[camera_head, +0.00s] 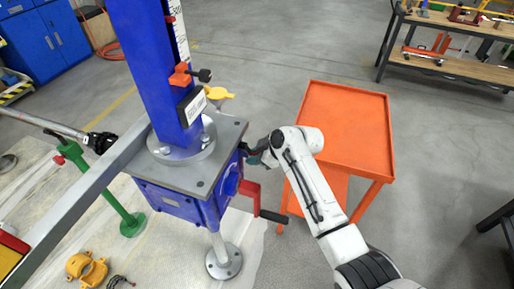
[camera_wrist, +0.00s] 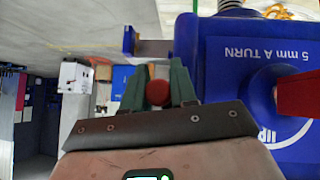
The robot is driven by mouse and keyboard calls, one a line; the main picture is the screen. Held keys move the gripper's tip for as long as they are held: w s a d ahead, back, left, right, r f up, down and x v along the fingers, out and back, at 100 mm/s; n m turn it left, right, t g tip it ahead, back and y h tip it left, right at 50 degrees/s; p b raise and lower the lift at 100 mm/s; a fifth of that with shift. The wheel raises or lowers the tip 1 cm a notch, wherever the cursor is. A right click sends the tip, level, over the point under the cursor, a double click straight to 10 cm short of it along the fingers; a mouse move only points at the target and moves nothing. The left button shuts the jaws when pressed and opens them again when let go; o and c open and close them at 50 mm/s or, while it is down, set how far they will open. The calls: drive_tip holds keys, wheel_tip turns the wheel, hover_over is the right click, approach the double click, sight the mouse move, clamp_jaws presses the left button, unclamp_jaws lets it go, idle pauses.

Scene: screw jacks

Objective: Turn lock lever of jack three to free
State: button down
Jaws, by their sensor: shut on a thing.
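The jack is a blue column (camera_head: 150,60) on a blue gear housing (camera_head: 178,205) with a grey top plate. In the wrist view the housing (camera_wrist: 235,55) fills the right side, with "5 mm A TURN" upside down on it. My gripper (camera_head: 258,152) is at the housing's right side, just under the plate's edge. In the wrist view the two green fingers of my gripper (camera_wrist: 157,88) are shut on a round red knob (camera_wrist: 157,93), which looks like the lock lever's end. The lever's shaft is mostly hidden. No jack number is readable.
A red crank (camera_head: 250,193) with a black handle (camera_head: 273,216) sticks out just below my gripper. An orange cart (camera_head: 345,120) stands close on the right of my arm. A shelf bench (camera_head: 450,65) is at the back right. Open floor lies between.

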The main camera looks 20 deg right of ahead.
drive_tip(key=shift+s+a+f+m+g+y, duration=0.2)
drive_tip(key=shift+s+a+m+g+y, duration=0.3)
drive_tip(key=shift+s+g, duration=0.15)
drive_tip(key=shift+s+a+f+m+g+y, duration=0.2)
drive_tip(key=shift+s+a+m+g+y, duration=0.15)
drive_tip(key=shift+s+a+g+y, duration=0.25)
drive_tip(key=shift+s+a+f+m+g+y, duration=0.25)
drive_tip(key=shift+s+m+g+y, duration=0.2)
drive_tip(key=shift+s+g, duration=0.25)
drive_tip(key=c, duration=1)
unclamp_jaws()
drive_tip(key=shift+r, duration=0.1)
drive_tip(key=b+v, duration=0.1)
drive_tip(key=v, duration=0.9)
drive_tip(key=shift+s+d+r, duration=0.15)
drive_tip(key=shift+r, duration=0.15)
